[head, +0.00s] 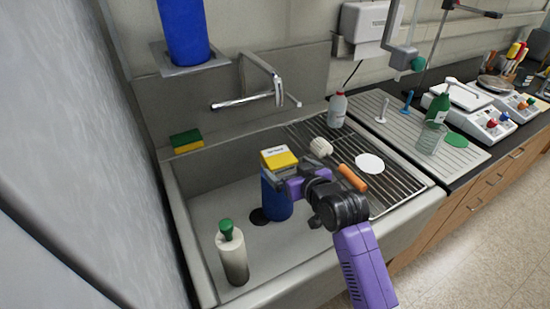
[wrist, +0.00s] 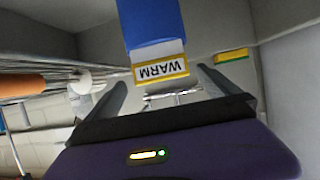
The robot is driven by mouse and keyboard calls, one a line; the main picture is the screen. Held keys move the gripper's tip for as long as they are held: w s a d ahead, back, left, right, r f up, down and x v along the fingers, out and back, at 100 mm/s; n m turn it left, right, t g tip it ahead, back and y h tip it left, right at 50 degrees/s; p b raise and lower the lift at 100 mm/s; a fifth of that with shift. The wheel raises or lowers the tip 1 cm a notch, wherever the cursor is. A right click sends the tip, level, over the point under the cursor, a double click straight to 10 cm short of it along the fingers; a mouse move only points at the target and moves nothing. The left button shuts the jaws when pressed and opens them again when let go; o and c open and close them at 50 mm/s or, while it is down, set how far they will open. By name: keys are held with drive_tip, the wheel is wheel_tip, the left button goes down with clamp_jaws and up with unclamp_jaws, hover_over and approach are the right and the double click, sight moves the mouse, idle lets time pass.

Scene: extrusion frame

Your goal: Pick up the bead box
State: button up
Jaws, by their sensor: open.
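No text reading "bead box" shows. A blue container (head: 276,197) with a yellow and white top part (head: 279,159) stands upright in the sink, and I cannot tell whether this is the bead box. In the wrist view, a blue body (wrist: 152,28) ends in a yellow-framed white label (wrist: 161,70) reading "WARM", upside down. My gripper (head: 285,181) is at the container's upper part, hiding some of it. In the wrist view my gripper (wrist: 160,90) is open, with the label between and just beyond its fingertips. I see no grip on it.
A white bottle with a green cap (head: 232,252) stands in the sink's front left. A sponge (head: 187,141) lies on the back ledge, near the faucet (head: 247,102). A brush with an orange handle (head: 353,178) lies on the rack to the right.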

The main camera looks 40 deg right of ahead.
sight(279, 162)
drive_tip(key=shift+p+x, duration=0.8)
drive_tip(key=shift+x, duration=3)
drive_tip(key=shift+a, duration=0.1)
drive_tip(key=c, duration=1.6)
